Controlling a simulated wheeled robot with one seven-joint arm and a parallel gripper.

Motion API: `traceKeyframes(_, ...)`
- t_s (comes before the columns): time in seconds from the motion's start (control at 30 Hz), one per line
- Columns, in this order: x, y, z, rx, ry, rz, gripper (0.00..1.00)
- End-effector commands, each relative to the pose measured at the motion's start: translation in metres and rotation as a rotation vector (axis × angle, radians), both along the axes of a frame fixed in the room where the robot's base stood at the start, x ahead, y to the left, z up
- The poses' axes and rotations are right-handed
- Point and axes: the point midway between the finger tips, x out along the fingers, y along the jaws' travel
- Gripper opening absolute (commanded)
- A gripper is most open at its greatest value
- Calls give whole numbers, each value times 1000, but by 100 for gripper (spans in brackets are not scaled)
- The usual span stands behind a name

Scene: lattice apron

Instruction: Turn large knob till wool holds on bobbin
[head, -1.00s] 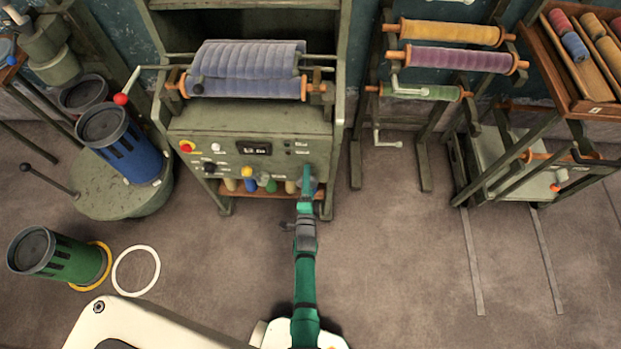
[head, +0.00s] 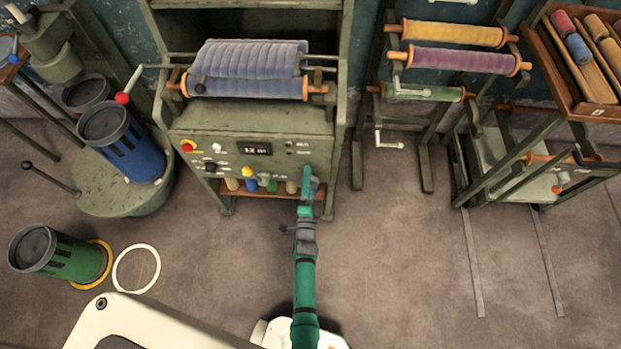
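A green machine (head: 255,115) carries a blue-grey wool roll (head: 250,60) above an orange-ended bobbin (head: 245,88) wrapped in the same colour. Its front panel has a black knob (head: 211,168) at the lower left and a small dark display (head: 255,150) whose reading is too blurred to tell. My gripper (head: 308,176), on the green arm, is at the panel's lower right. It hides the part of the panel behind it, so I cannot see whether it touches a knob there. Its fingertips are not clear enough to show whether they are open or shut.
A red button (head: 187,147) is on the panel's left. Colored spools sit on a shelf under the panel. A blue canister (head: 125,145) on a round base and a green canister (head: 60,255) stand left. A rack with yellow (head: 453,34) and purple rolls stands right.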

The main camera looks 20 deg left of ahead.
Motion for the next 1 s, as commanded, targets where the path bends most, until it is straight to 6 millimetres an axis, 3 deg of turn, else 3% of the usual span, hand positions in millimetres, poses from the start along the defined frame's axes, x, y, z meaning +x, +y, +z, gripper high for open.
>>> traceKeyframes(0.3,-57,-15,-1,-1,2,3,82)
traceKeyframes(0.5,-81,-25,-1,-1,1,-2,82)
traceKeyframes(1.0,-88,-29,0,0,0,-5,82)
